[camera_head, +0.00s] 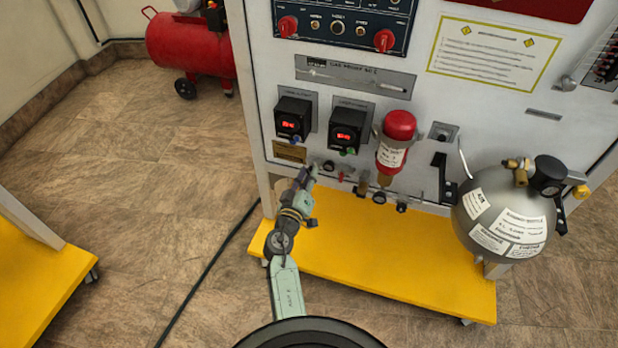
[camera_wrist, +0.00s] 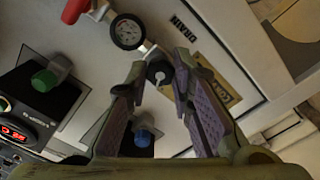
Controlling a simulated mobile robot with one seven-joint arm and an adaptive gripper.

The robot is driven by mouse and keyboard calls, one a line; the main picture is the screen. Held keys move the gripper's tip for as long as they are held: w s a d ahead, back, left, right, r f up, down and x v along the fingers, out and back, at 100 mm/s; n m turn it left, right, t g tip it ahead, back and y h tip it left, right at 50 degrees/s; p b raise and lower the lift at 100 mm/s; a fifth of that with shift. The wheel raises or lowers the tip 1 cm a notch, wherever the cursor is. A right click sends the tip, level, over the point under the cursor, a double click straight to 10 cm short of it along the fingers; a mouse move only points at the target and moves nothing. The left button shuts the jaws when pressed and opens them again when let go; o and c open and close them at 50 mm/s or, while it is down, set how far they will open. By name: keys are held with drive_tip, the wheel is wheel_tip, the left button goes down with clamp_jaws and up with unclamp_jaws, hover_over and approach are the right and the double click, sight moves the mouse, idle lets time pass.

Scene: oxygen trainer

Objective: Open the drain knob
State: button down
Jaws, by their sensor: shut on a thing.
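The drain knob (camera_wrist: 157,72) is a small dark round knob on the light panel, beside a brass-coloured plate (camera_wrist: 222,88) and the printed word DRAIN. In the wrist view it sits between the tips of my gripper (camera_wrist: 158,75), which is shut on it with one finger on each side. In the head view my gripper (camera_head: 312,171) is at the lower left of the panel, below the brass plate (camera_head: 290,151). The knob is hidden there behind the gripper.
A round gauge (camera_wrist: 128,32) and a red handle (camera_wrist: 75,10) are close by. Blue (camera_wrist: 143,136) and green (camera_wrist: 52,74) knobs stick out nearby. A red cylinder (camera_head: 392,150) and grey tank (camera_head: 503,215) are further right.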

drive_tip(key=shift+r+n+p, duration=0.1)
drive_tip(key=shift+n+p, duration=4.8)
drive_tip(key=shift+n, duration=10.3)
drive_tip(key=c, duration=1.4)
unclamp_jaws()
